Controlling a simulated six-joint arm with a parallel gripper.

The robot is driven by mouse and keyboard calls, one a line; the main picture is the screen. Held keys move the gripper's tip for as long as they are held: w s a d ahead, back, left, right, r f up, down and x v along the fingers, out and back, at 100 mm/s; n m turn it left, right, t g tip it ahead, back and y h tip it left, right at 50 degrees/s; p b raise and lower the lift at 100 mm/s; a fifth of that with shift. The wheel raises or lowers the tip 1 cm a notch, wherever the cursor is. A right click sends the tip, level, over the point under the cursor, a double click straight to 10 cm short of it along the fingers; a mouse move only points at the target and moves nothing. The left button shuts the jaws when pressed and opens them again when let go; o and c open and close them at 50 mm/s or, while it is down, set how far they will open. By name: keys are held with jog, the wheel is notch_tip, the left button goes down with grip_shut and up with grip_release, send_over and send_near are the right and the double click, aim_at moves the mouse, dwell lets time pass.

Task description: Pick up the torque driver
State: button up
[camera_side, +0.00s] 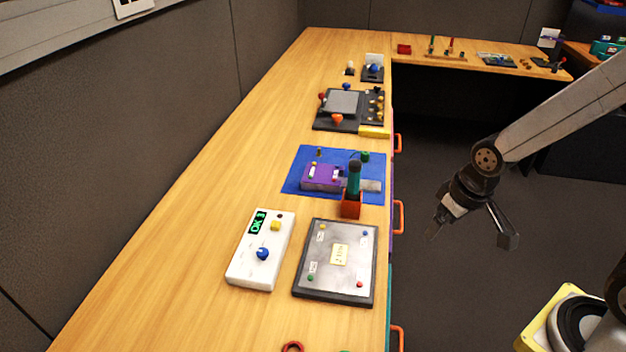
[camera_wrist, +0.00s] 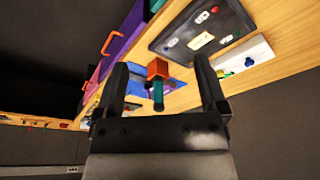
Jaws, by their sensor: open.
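The torque driver, with a teal and black handle (camera_side: 353,181), stands upright in an orange-red holder (camera_side: 351,207) near the right edge of the long wooden bench. Its lower part is hidden in the holder. In the wrist view the teal handle (camera_wrist: 158,97) and the orange holder (camera_wrist: 158,69) show between my two fingers. My gripper (camera_side: 474,235) is open and empty. It hangs over the aisle to the right of the bench, well apart from the driver.
A blue mat (camera_side: 295,185) with a purple fixture (camera_side: 320,178) lies beside the holder. A grey panel (camera_side: 337,280) and a white box with a display (camera_side: 245,267) are nearer. A black trackball panel (camera_side: 340,123) is farther back. Orange drawer handles (camera_side: 399,216) stick out from the bench front.

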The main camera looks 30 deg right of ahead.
jog(key=shift+w, duration=0.1)
jog(key=m+g, duration=0.2)
jog(key=m, duration=1.1)
send_over(355, 174)
jog(key=shift+s+d+f, duration=0.2)
jog(key=shift+d+f, duration=0.15)
jog(key=shift+f, duration=0.15)
jog(key=shift+w+d+f+m+g, duration=0.15)
jog(key=shift+w+m, duration=0.15)
jog(key=shift+w, duration=0.15)
jog(key=shift+w+d+f+m+g, duration=0.1)
jog(key=shift+w+f+m+g, duration=0.05)
jog(key=shift+w+m, duration=0.2)
jog(key=shift+f, duration=1.3)
jog(key=shift+f, duration=0.1)
jog(key=shift+f, duration=2.5)
